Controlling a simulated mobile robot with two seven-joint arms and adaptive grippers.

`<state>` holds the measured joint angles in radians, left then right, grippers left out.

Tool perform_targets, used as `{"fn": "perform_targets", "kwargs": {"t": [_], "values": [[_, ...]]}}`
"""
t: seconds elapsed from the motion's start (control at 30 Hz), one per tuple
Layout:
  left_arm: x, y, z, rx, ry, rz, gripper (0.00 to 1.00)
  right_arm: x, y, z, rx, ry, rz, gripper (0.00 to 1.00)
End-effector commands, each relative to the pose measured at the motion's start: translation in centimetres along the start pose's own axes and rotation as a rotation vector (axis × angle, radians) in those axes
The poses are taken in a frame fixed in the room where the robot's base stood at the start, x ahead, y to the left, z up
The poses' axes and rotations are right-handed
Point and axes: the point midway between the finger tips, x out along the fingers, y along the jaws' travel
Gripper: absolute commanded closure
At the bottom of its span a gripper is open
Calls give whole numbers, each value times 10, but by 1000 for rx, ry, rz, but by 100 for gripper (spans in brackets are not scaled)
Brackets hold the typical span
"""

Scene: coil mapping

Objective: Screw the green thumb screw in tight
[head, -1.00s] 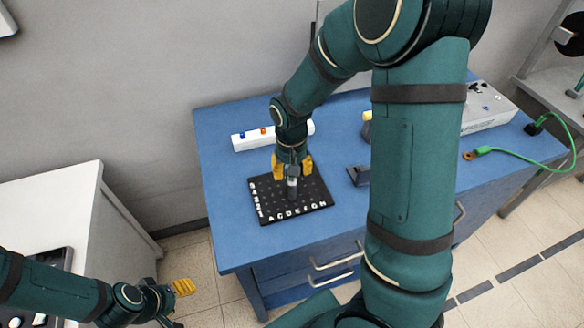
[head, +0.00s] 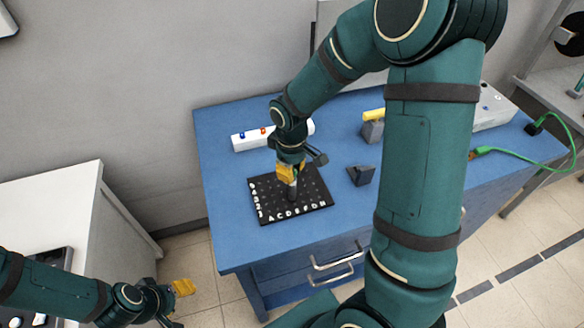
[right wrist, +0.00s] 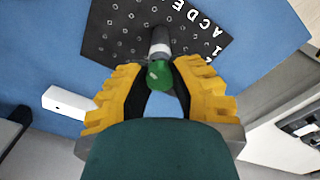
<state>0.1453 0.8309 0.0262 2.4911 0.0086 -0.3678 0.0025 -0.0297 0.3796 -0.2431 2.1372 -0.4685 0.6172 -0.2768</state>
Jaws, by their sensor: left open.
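The green thumb screw (right wrist: 160,74) is in the right wrist view, between the yellow fingers of my right gripper (right wrist: 160,72). A grey shaft with a white band (right wrist: 161,48) runs from it toward the black lettered board (right wrist: 110,35). In the head view, my right gripper (head: 288,172) points down over this board (head: 320,203), with the dark shaft (head: 292,190) below it; its fingers hide the screw there. I cannot tell whether the fingers press on the screw. My left gripper (head: 180,303) is open and empty at lower left, away from the board.
The blue table (head: 228,240) has a white strip with blue and red buttons (head: 250,138), a dark block (head: 362,175), a yellow-topped grey part (head: 372,130) and a green cable (head: 515,153). A white cabinet (head: 60,205) stands left. The table's front left is clear.

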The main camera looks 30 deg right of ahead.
Motion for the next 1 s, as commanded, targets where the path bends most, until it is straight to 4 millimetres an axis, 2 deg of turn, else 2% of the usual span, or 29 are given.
{"fn": "perform_targets", "kwargs": {"t": [0.23, 0.4, 0.43, 0.5, 0.83, 1.0], "values": [[0, 0, 0, 0, 0, 0, 47, 0, 0, 0, 39, -1, -1, 100], [0, 0, 0, 0, 0, 0, 47, 1, -1, 0, 285, -2, -6, 100], [0, 0, 0, 0, 0, 0, 47, 2, 0, 0, 275, -2, -6, 67], [0, 0, 0, 0, 0, 0, 47, 2, 0, 0, 270, -2, -6, 49], [0, 0, 0, 0, 0, 0, 47, -1, 0, 0, 268, 0, -5, 49], [0, 0, 0, 0, 0, 0, 47, -20, 1, -1, 268, 4, -4, 49]]}}
